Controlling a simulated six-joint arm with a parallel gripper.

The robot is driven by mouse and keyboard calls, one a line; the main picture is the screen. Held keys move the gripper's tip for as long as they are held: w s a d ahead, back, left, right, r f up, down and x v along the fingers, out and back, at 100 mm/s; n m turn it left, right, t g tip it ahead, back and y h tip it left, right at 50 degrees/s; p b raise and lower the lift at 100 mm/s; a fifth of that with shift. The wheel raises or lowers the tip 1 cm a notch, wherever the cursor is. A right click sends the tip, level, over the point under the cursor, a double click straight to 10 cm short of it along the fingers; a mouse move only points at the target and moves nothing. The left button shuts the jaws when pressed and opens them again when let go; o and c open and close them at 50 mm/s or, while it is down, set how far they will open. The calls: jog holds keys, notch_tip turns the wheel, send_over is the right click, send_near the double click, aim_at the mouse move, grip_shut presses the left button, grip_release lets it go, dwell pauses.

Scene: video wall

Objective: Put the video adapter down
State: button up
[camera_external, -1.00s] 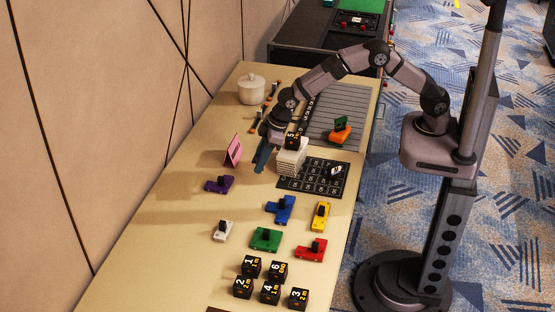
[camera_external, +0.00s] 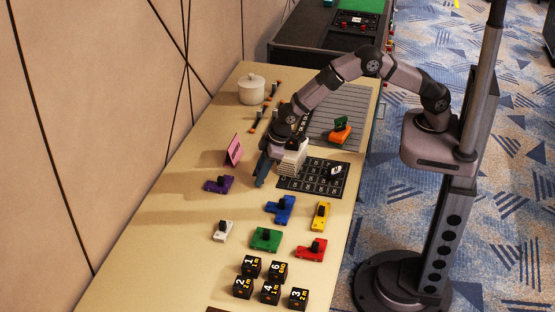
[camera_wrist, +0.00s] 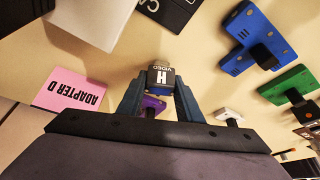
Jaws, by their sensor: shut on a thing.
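My gripper (camera_external: 262,177) is low over the table beside the pink sign. In the wrist view its two blue-grey fingers (camera_wrist: 160,88) are shut on the video adapter (camera_wrist: 161,77), a small dark block with a white "H" and "VIDEO" on its face and a grey end. The adapter is hard to make out in the external view, and whether it touches the table is unclear. The pink "ADAPTER D" sign (camera_wrist: 72,92) stands left of the fingers in the wrist view; it also shows in the external view (camera_external: 233,150).
Purple (camera_external: 218,184), blue (camera_external: 280,209), white (camera_external: 223,231) and other coloured pieces lie nearer the camera. Bare table (camera_external: 180,213) lies left of the purple piece.

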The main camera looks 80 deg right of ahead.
jog(key=shift+f, duration=0.1)
jog(key=shift+f, duration=0.1)
jog(key=o, duration=1)
jog(key=shift+r, duration=0.5)
jog(key=b+v, duration=0.1)
jog(key=v, duration=1)
jog(key=shift+s+r+b, duration=0.2)
jog(key=shift+b, duration=0.15)
jog(key=shift+d, duration=0.1)
